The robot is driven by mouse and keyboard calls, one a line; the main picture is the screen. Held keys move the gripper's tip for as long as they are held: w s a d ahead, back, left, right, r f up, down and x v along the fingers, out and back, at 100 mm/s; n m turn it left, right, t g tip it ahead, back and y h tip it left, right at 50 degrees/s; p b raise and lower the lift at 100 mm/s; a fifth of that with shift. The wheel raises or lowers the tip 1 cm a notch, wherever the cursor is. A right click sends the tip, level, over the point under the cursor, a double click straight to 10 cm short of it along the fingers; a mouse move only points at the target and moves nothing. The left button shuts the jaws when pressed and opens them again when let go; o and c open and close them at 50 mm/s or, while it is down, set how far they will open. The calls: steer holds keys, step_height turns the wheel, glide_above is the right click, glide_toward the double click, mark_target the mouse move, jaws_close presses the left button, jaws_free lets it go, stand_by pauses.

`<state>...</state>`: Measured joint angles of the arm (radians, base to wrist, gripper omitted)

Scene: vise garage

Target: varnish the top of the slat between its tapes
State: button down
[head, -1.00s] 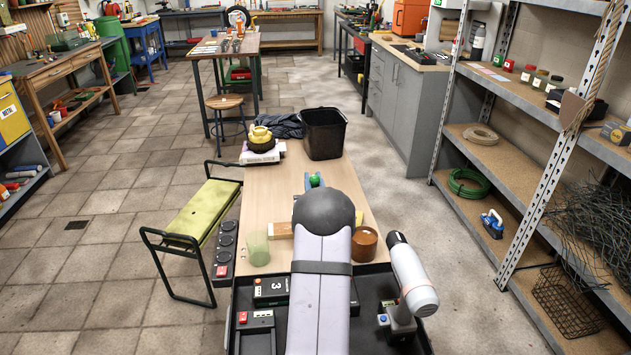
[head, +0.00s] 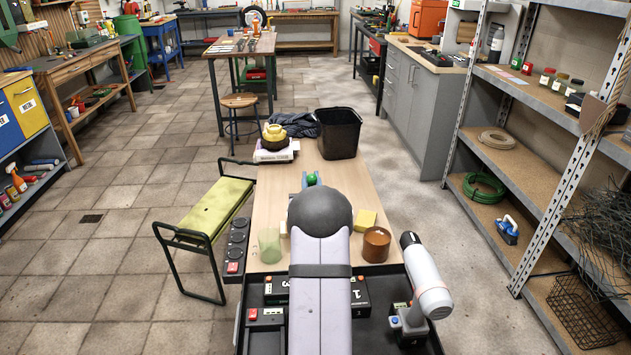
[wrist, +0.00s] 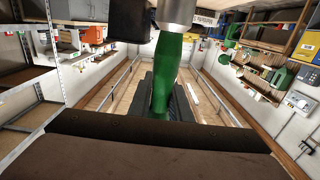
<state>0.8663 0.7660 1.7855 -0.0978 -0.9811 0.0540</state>
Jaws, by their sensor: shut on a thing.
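In the wrist view my gripper (wrist: 165,98) is shut on the green handle of a brush (wrist: 166,68). In the head view my own arm hides my gripper and the middle of the bench. A small piece of pale wood (head: 284,228) shows left of the arm; I cannot tell whether it is the slat. No tapes can be made out. A brown round jar (head: 376,244) stands right of the arm. A blue item with a green part (head: 312,179) shows beyond the arm.
A yellow block (head: 365,221) lies behind the jar. A greenish clear cup (head: 269,246) stands left of the arm. A black bin (head: 338,133) and a yellow item on a dark round base (head: 274,136) stand at the bench's far end. A white-grey cylindrical tool (head: 426,277) stands front right.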

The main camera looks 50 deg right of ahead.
steer(key=shift+w+a, duration=0.7)
steer(key=shift+w+a+b, duration=0.7)
steer(key=shift+w+a, duration=0.45)
steer(key=shift+a, duration=0.05)
steer(key=shift+w, duration=0.1)
steer(key=shift+w+a+f+b, duration=0.1)
steer(key=shift+w+a+b, duration=0.35)
steer(key=shift+w+a, duration=0.7)
steer(key=shift+s, duration=0.1)
